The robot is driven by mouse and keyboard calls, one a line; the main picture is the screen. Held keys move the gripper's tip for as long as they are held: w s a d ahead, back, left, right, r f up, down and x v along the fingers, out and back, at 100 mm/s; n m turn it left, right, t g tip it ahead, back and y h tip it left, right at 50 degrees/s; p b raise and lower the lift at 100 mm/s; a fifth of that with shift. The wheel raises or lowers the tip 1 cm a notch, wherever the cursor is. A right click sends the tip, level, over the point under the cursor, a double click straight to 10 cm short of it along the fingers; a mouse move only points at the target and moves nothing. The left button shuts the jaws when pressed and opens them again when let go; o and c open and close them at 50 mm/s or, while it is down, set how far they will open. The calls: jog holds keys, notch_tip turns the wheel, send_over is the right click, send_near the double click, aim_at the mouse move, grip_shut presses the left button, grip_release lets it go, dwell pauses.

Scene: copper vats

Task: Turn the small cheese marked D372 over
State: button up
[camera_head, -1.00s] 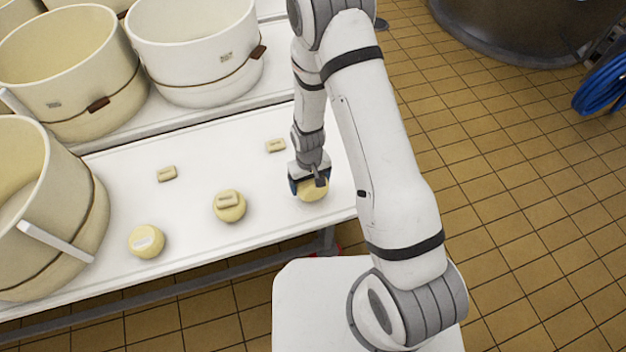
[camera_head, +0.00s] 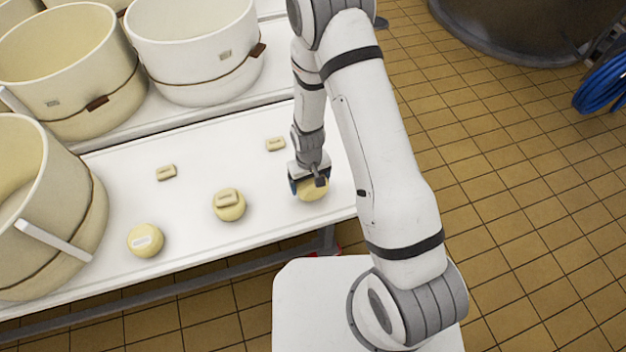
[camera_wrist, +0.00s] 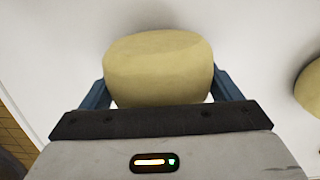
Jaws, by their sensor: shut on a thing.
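A small round pale-yellow cheese (camera_head: 314,190) is at the right end of the white table, held between the fingers of my gripper (camera_head: 309,186). In the wrist view the same cheese (camera_wrist: 158,68) fills the space between the two blue fingers of my gripper (camera_wrist: 160,90), which are shut on it. I see no mark on the part of it that shows. Two other small cheeses are on the table: one (camera_head: 231,212) with a tan block on top, and one (camera_head: 147,246) with a white label on top. I cannot read any D372 marking.
Two small tan blocks lie farther back on the white table (camera_head: 190,208), a left one (camera_head: 166,172) and a right one (camera_head: 275,144). Large cream tubs, such as one (camera_head: 45,240) at the left, stand beside and behind.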

jog(key=shift+f+b, duration=0.3)
jog(key=shift+f, duration=0.05)
dwell(0.3)
jog(key=o, duration=1.3)
jog(key=shift+c, duration=0.2)
